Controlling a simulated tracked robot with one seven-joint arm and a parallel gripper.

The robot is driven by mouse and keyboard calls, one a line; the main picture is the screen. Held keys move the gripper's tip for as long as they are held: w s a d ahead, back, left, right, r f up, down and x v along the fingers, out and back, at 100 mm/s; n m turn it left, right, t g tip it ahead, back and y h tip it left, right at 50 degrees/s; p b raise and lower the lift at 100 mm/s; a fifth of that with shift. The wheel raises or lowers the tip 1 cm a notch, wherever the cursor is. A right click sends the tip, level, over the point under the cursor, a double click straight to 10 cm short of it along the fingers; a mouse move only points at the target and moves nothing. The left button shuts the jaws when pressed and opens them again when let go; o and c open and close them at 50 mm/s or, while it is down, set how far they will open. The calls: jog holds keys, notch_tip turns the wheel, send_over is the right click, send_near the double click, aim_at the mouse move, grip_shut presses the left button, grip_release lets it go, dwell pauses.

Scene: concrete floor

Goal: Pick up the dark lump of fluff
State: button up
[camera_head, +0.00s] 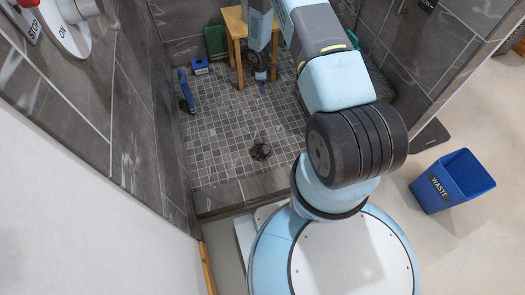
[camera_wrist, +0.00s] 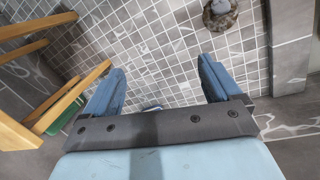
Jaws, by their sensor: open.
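A small dark, roundish lump (camera_head: 260,151) lies on the grey tiled floor of the shower, in front of the raised sill. It appears to be the fluff, probably sitting on a drain, but I cannot tell clearly. In the wrist view the lump (camera_wrist: 219,14) shows brown-grey at the top edge, partly cut off, beyond my right-hand finger.
A wooden stool (camera_head: 237,22) stands at the back, close beside my gripper; its legs (camera_wrist: 70,85) fill the left of the wrist view. A blue item (camera_head: 186,90) is by the left wall. A blue waste bin (camera_head: 452,181) stands outside, right. The tiles around the lump are clear.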

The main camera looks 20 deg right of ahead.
jog(key=s+f+n, duration=0.2)
jog(key=s+f, duration=0.3)
jog(key=f, duration=0.8)
jog(key=n+g+y, duration=0.1)
jog(key=n+g, duration=0.1)
send_over(265, 148)
notch_tip(265, 148, down, 13)
jog(key=f, duration=0.8)
jog(key=shift+w+d+f, duration=0.1)
jog(key=shift+w+d, duration=0.05)
jog(key=shift+d, duration=0.1)
jog(key=shift+s+a+f, duration=0.1)
jog(key=shift+a+f, duration=0.1)
jog(key=shift+f, duration=1.15)
jog(key=shift+s+a+f, duration=0.1)
jog(key=shift+a+f, duration=0.05)
jog(key=shift+f, duration=1.2)
jog(key=shift+c, duration=0.4)
jog(key=c, duration=1.1)
